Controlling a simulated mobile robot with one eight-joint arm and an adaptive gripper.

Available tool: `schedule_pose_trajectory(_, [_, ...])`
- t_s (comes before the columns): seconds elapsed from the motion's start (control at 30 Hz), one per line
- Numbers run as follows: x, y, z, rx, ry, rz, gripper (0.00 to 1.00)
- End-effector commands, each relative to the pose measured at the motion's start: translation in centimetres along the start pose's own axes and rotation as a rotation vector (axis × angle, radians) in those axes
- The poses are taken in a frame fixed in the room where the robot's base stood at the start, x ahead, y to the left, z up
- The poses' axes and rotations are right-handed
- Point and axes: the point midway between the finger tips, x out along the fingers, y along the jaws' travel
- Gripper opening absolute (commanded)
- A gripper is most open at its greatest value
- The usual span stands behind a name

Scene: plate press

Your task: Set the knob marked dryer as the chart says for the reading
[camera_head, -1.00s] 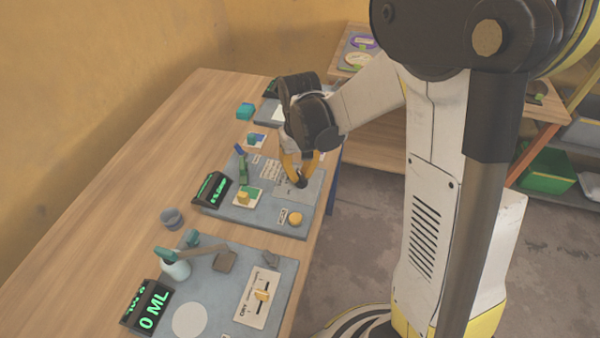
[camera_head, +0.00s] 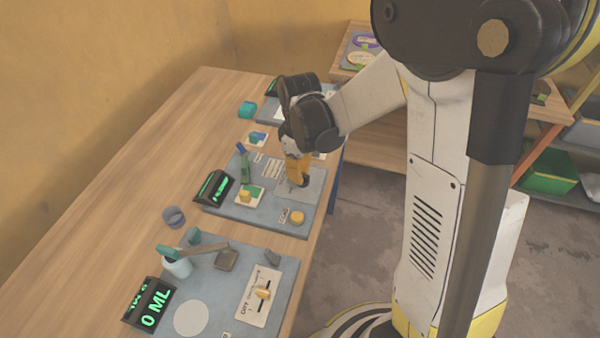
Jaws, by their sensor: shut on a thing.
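My gripper (camera_head: 301,180) points down over the middle grey board (camera_head: 272,218). Its yellow fingers are shut on a dark knob (camera_head: 304,183) at the board's far right; the fingers hide part of it. Its marking and pointer cannot be made out. A small printed sheet (camera_head: 273,168), perhaps the chart, lies just left of the fingers, too small to read. A black display (camera_head: 216,188) with green digits stands at the board's left edge; its reading is not legible from here.
The middle board also bears a yellow round knob (camera_head: 297,217) and a green and yellow block piece (camera_head: 245,196). Bare table lies to the left.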

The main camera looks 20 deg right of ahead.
Motion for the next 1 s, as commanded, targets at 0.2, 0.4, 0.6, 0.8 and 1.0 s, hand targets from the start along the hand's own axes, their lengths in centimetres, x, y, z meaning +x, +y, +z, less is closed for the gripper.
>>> schedule_pose_trajectory(0.2, [0.02,-0.12,0.04,-0.084,-0.001,-0.001,0.0])
schedule_pose_trajectory(0.4, [0.03,-0.14,0.04,-0.119,-0.001,-0.001,0.0])
schedule_pose_trajectory(0.6, [0.03,-0.15,0.05,-0.124,-0.001,-0.001,0.0])
schedule_pose_trajectory(0.8, [0.02,-0.15,0.04,-0.124,-0.001,-0.001,0.0])
schedule_pose_trajectory(1.0, [0.02,-0.13,0.03,-0.123,-0.001,0.0,0.33])
